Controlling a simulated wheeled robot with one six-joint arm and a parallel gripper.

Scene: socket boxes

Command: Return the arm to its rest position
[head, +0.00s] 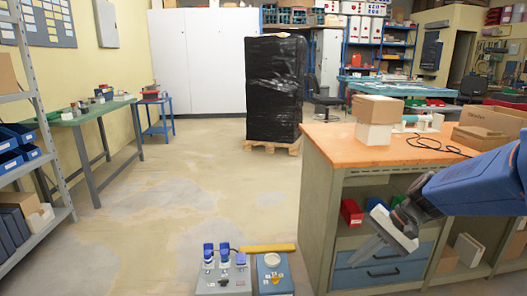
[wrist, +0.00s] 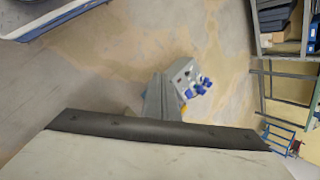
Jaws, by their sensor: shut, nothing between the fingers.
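My gripper (head: 362,254) shows at the lower right of the head view, at the end of my blue arm. Its grey fingers are together and hold nothing. They point down and to the left, in front of the workbench. In the wrist view the shut fingers (wrist: 160,98) stick out beyond the dark edge of the gripper body. A grey socket box (head: 222,278) with several blue sockets stands at the bottom of the head view, left of the gripper and apart from it. A blue-grey box (head: 274,278) stands beside it. The socket box also shows in the wrist view (wrist: 180,72), partly hidden by the fingers.
A workbench (head: 325,148) with an orange top stands at the right, close to my arm, and carries cartons (head: 378,107). A black wrapped pallet load (head: 275,90) stands at the back. A green table (head: 85,115) and shelves (head: 40,120) line the left. The middle floor is clear.

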